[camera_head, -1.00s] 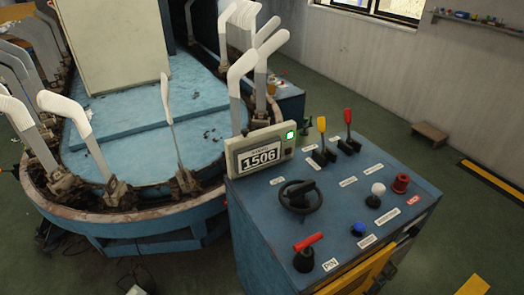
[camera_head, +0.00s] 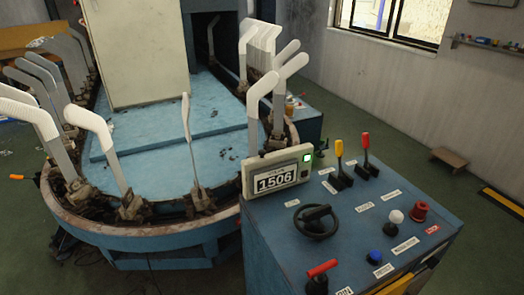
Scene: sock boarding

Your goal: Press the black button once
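A blue control console (camera_head: 262,240) stands at the lower right. I cannot make out a separate black button on its top. The black parts I see are a round handwheel (camera_head: 315,221), the dark base of a red-handled switch (camera_head: 320,280) and a dark base under a white ball knob (camera_head: 394,216). A blue button (camera_head: 375,257) and a red knob (camera_head: 418,211) are also there. Neither of my grippers is in view.
A display (camera_head: 277,175) reading 1506 with a green light stands on the console's back left. Yellow and red levers (camera_head: 340,160) (camera_head: 365,148) rise behind. An oval machine (camera_head: 135,232) carrying several white sock forms fills the left.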

